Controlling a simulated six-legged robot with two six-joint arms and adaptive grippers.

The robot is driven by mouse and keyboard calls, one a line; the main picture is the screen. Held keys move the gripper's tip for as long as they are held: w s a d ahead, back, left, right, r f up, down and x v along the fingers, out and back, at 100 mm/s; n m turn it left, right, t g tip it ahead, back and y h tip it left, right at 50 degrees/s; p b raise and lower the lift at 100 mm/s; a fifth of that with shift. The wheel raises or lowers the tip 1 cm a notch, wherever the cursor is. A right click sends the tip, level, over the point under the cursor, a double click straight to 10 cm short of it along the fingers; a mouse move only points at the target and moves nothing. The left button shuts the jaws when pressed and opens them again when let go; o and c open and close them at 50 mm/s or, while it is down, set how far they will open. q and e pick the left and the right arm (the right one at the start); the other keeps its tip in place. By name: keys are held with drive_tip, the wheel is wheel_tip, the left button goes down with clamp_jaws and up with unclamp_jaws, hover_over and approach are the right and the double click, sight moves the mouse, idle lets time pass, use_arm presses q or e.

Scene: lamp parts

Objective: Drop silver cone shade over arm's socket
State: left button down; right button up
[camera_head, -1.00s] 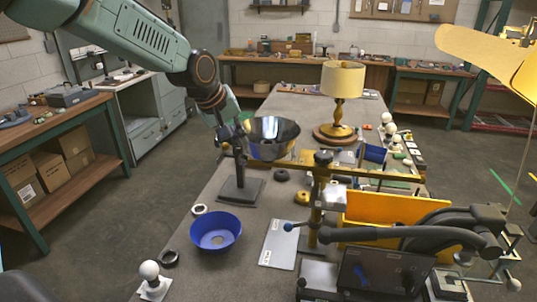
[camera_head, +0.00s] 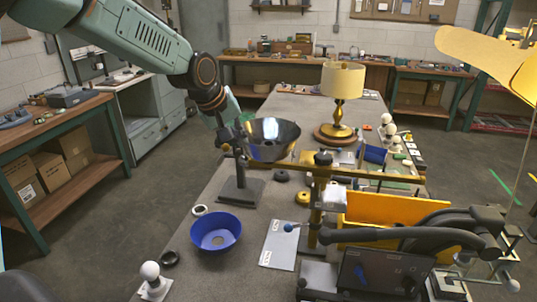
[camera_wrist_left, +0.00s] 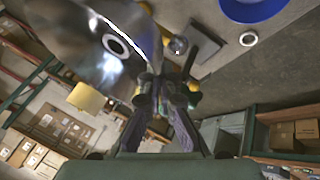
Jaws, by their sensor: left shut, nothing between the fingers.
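The silver cone shade (camera_head: 270,141) sits with its wide mouth up, above the far left end of a brass horizontal arm (camera_head: 375,173). In the left wrist view the shade (camera_wrist_left: 75,40) fills the upper left, with a round ringed hole showing. My left gripper (camera_head: 232,140) is shut and empty, close beside the shade's left rim; I cannot tell whether it touches. It also shows in the left wrist view (camera_wrist_left: 165,88). My right gripper is not clearly visible.
A black stand (camera_head: 240,190) rises just below my left gripper. A blue bowl-like shade (camera_head: 215,232) lies near the front left. A yellow bin (camera_head: 385,210) and a yellow-shaded lamp (camera_head: 342,85) stand to the right and back.

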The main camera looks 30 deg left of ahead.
use_arm(q)
drive_tip(key=shift+f, duration=0.55)
idle(1.4)
drive_tip(key=c, duration=2.1)
unclamp_jaws()
drive_tip(key=o, duration=0.7)
drive_tip(key=shift+c, duration=0.2)
drive_tip(key=v, duration=0.7)
drive_tip(key=shift+r, duration=0.2)
drive_tip(key=shift+s, duration=0.1)
